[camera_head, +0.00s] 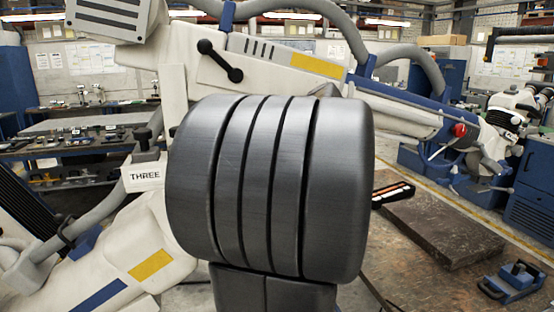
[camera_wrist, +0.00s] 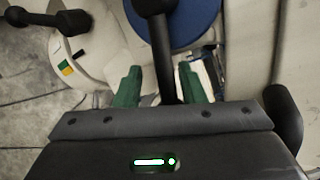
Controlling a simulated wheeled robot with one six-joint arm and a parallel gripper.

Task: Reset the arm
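The large white arm (camera_head: 270,62) with blue and yellow marks crosses the upper part of the head view. A black lever with round ends (camera_head: 220,62) sits on its side. A lower white section (camera_head: 140,255) bears a "THREE" label. In the wrist view, my gripper (camera_wrist: 160,67) has two green fingers standing apart. A black rod-like lever (camera_wrist: 163,50) runs between them, with a small gap on each side visible. It passes in front of a blue disc (camera_wrist: 195,18). Another black lever (camera_wrist: 45,20) lies at the upper left. My gripper is hidden in the head view.
My own grey ribbed arm part blocks the middle of the head view. Workbenches stand at left. White pipe-like surfaces rise close to my gripper's right in the wrist view.

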